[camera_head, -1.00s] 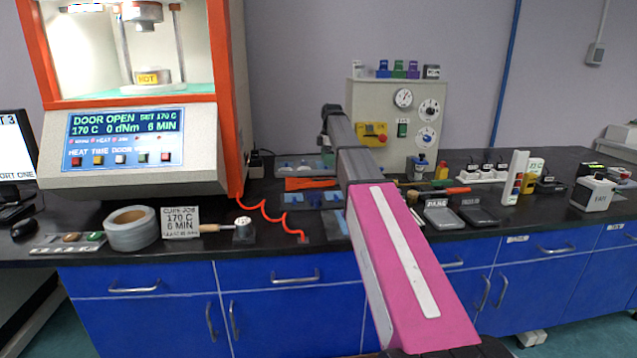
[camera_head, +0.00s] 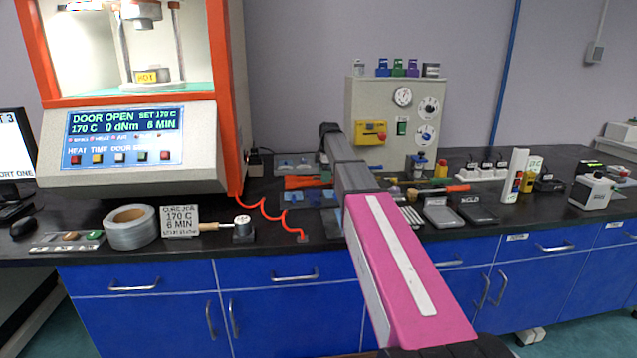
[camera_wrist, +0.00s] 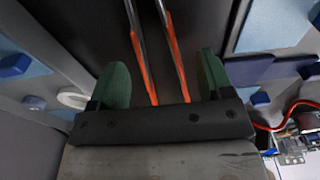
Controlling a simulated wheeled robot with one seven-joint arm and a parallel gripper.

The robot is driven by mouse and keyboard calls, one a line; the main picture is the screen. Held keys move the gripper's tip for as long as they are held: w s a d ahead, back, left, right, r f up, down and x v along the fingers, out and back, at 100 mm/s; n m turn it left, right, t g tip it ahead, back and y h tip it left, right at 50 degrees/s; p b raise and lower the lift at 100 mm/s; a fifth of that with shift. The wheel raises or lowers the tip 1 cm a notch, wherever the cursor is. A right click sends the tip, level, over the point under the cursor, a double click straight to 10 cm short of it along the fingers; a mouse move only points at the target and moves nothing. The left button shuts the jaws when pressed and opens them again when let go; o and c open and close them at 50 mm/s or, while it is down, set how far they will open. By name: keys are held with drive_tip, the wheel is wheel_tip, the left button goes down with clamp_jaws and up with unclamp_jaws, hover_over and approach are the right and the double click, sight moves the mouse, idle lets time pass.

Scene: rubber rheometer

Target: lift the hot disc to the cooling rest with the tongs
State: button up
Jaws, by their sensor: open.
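The tongs (camera_wrist: 178,62) show in the wrist view as two thin metal arms with orange sleeves, over a dark surface. My gripper (camera_wrist: 163,84) has green fingertips, set wide apart, one on each side of the tongs with a gap to each. It is empty, and I cannot tell its height above them. In the head view my arm hides the gripper. A block with a yellow HOT label (camera_head: 150,76) sits in the open chamber of the rheometer (camera_head: 130,138); I cannot make out the disc itself. I cannot identify the cooling rest for certain.
Blue-padded trays and an orange item (camera_head: 305,182) lie beside my arm. A red coiled cord (camera_head: 268,212), tape roll (camera_head: 131,227) and sign card (camera_head: 180,220) are left.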

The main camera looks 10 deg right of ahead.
drive_tip(key=shift+a+f, duration=0.1)
drive_tip(key=shift+f, duration=0.6)
drive_tip(key=c, duration=0.7)
drive_tip(key=shift+r, duration=0.15)
wheel_tip(320, 180, up, 12)
